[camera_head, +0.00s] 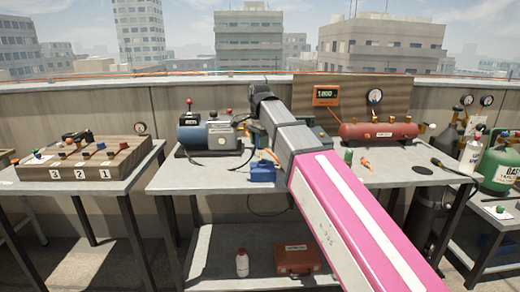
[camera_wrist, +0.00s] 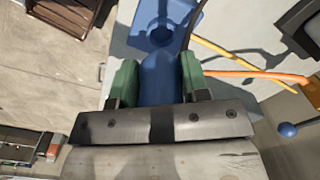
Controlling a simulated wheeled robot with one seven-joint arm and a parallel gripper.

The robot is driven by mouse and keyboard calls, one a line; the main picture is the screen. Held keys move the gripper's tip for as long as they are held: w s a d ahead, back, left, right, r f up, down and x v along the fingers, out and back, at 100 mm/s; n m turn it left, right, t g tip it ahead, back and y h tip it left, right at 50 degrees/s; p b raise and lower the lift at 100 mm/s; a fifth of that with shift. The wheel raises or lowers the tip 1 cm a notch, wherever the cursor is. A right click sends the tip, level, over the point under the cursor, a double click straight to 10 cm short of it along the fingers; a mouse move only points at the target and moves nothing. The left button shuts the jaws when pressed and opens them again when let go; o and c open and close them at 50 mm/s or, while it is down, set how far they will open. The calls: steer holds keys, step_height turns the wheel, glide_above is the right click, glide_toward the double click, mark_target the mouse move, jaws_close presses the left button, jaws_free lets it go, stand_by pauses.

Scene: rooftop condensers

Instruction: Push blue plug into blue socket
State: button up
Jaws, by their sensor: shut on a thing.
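My gripper (camera_wrist: 157,66) shows in the wrist view with its two green fingers on either side of a blue plug (camera_wrist: 156,88), shut on it. Just beyond the fingertips is the blue socket (camera_wrist: 187,13), a blue block with a dark round opening. The plug's far end lines up roughly with this opening; I cannot tell whether it touches or enters it. In the head view the blue socket block (camera_head: 262,173) sits on the middle grey table, left of my arm. My gripper and the plug are mostly hidden behind my arm there.
The middle table (camera_head: 200,178) also bears a blue pump (camera_head: 208,134) behind the socket and a red tank (camera_head: 378,132) to the right. An orange cable (camera_wrist: 235,73) runs beside the gripper. A wooden panel (camera_head: 88,160) stands on the left table.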

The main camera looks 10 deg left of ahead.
steer(key=shift+w+d, duration=0.4)
steer(key=shift+w, duration=0.05)
steer(key=shift+f, duration=2.5)
steer(key=shift+f, duration=1.2)
stand_by(0.5)
steer(key=o, duration=1)
